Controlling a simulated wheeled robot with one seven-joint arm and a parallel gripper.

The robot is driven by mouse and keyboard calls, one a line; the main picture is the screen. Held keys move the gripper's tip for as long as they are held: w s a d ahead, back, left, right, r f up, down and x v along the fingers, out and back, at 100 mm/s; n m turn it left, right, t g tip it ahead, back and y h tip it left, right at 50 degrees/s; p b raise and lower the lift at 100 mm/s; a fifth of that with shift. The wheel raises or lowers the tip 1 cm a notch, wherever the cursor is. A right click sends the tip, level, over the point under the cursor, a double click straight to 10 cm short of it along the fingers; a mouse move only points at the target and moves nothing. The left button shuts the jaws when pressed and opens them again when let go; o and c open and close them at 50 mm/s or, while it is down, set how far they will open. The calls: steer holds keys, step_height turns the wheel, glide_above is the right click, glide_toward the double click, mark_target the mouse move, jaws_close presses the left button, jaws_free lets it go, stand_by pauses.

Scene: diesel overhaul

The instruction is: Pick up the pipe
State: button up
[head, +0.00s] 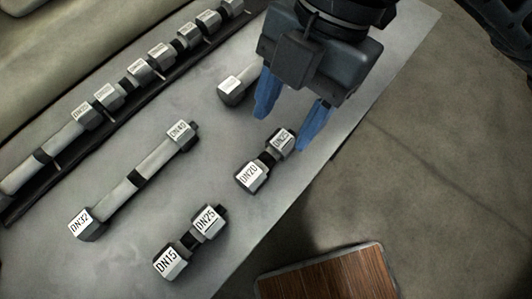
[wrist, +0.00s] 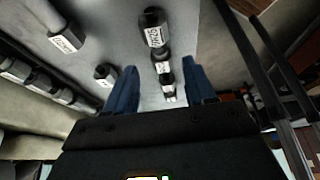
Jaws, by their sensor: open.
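Several grey pipes with hex ends and white labels lie on the grey table. A short pipe marked DN20 (head: 251,174) lies just below and left of my gripper (head: 284,129). A longer pipe marked DN32 and DN40 (head: 134,184) lies to the left. A short pipe marked DN15 and DN25 (head: 169,261) lies nearer the front. Another pipe (head: 232,90) is partly hidden behind my gripper. My gripper is open, its blue fingers above the table and apart. In the wrist view, labelled hex ends (wrist: 162,66) line up between the fingers; nothing appears held.
A dark rack (head: 60,165) along the table's far left side holds a row of labelled pipes. The table's right edge runs close to my gripper. Beyond it is bare floor (head: 430,170) and a brown wooden-topped piece (head: 330,275). Table space between the pipes is clear.

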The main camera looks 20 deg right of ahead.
mark_target(268, 157)
steer(key=shift+s+f, duration=0.1)
steer(key=shift+f, duration=0.3)
steer(key=shift+x, duration=3.45)
steer(key=shift+a, duration=0.15)
steer(key=c, duration=1)
steer(key=shift+o, duration=0.2)
steer(key=shift+r, duration=0.1)
